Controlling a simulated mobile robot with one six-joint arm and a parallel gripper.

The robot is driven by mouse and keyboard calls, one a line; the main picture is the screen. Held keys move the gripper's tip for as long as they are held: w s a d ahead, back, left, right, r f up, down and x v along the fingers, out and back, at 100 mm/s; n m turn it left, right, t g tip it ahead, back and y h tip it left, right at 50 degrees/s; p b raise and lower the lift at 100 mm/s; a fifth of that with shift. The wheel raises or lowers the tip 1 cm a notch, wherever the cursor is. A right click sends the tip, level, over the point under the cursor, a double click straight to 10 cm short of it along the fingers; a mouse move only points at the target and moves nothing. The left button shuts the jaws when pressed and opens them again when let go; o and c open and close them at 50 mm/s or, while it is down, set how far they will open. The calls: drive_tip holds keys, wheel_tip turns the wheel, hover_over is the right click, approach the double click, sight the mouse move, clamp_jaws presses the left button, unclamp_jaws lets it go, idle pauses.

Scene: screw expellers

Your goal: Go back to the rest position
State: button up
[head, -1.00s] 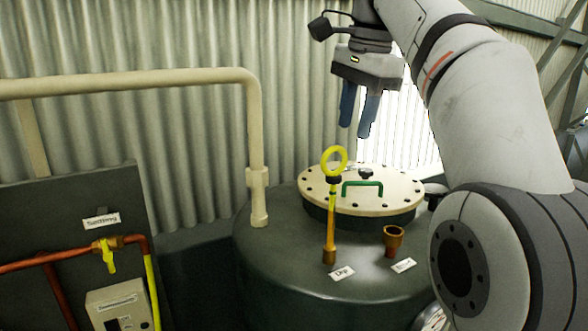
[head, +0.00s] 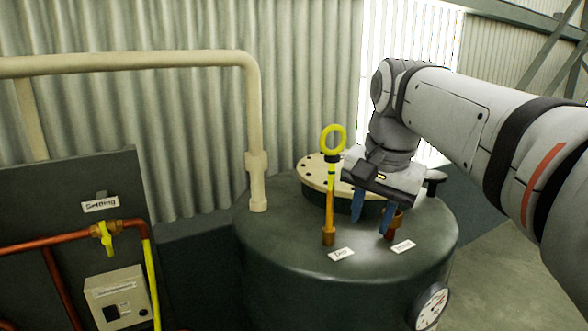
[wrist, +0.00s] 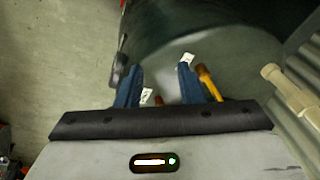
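My gripper (head: 371,216) is in front of the dark green tank's lid in the head view, pointing down with its two blue fingers apart. The second brass fitting (head: 395,222) is partly hidden behind the right finger.
The dark green tank (head: 300,270) carries a round cream lid (head: 316,173), partly covered by my gripper. A cream pipe (head: 256,130) rises at its left. A pressure gauge (head: 431,306) is on its front right. A panel with copper pipe (head: 60,237) stands at left. Floor at right is clear.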

drive_tip(key=s+f+n+b, duration=0.1)
drive_tip(key=s+f, duration=0.3)
drive_tip(key=f, duration=0.4)
drive_tip(key=s+d+f+n+b, duration=0.1)
drive_tip(key=s+f+n, duration=0.2)
drive_tip(key=f, duration=0.5)
drive_tip(key=s+d+f+n+b, duration=0.1)
drive_tip(key=s+f+n, duration=0.1)
drive_tip(key=s+f, duration=0.3)
wheel_tip(320, 180, down, 4)
drive_tip(key=shift+s+d+t+h, duration=0.25)
drive_tip(key=shift+t+h, duration=0.05)
